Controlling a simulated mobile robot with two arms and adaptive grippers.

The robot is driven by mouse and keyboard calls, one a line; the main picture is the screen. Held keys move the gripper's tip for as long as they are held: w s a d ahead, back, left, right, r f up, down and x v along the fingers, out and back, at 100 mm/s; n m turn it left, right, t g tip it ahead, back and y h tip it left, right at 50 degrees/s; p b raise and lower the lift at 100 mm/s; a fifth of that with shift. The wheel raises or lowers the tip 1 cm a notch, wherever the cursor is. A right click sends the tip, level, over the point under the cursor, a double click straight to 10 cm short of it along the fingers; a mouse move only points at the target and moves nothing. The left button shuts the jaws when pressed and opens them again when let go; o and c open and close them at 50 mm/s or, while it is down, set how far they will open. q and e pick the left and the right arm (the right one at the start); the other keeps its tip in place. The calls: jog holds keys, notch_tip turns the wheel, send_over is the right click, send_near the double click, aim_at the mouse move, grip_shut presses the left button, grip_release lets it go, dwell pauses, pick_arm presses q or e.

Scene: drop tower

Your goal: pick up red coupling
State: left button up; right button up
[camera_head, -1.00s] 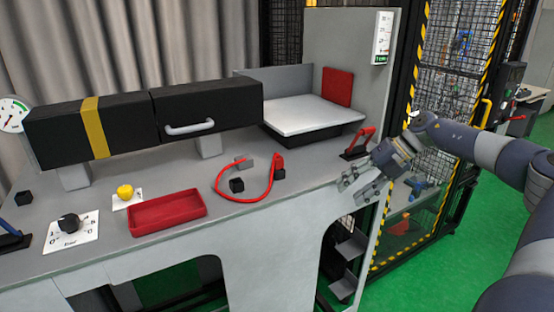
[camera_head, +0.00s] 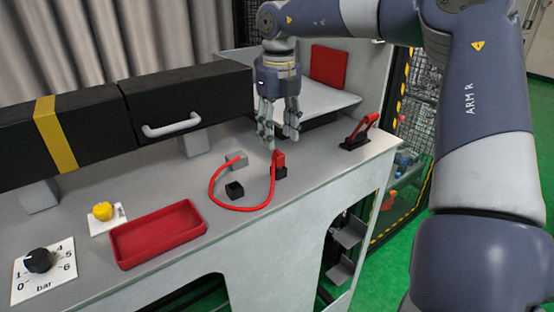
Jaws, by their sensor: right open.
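The red coupling (camera_head: 279,158) stands upright in a small black holder (camera_head: 281,172) on the grey bench. A red hose (camera_head: 238,208) runs from it in a loop to a grey block (camera_head: 236,160) on the left. My right gripper (camera_head: 280,142) points down with its fingers spread, just above the coupling. The fingers look empty, and I cannot tell whether a fingertip touches the coupling's top. My left gripper is not in view.
A black block (camera_head: 234,190) sits inside the hose loop. A red tray (camera_head: 157,233), a yellow button (camera_head: 103,211) and a pressure knob (camera_head: 39,260) are to the left. A red-handled lever (camera_head: 359,132) stands to the right.

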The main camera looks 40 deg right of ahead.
aim_at(278, 154)
jog(key=shift+f, duration=0.9)
jog(key=shift+w+f+p, duration=0.1)
jog(key=shift+f+p, duration=0.2)
jog(key=shift+p, duration=0.05)
notch_tip(278, 154, down, 4)
jog(key=shift+r+p, duration=0.2)
jog(key=shift+p, duration=0.75)
jog(key=shift+d+f, duration=0.1)
jog(key=shift+f, duration=0.45)
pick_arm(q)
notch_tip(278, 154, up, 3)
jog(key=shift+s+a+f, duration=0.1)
pick_arm(e)
jog(key=c, duration=0.9)
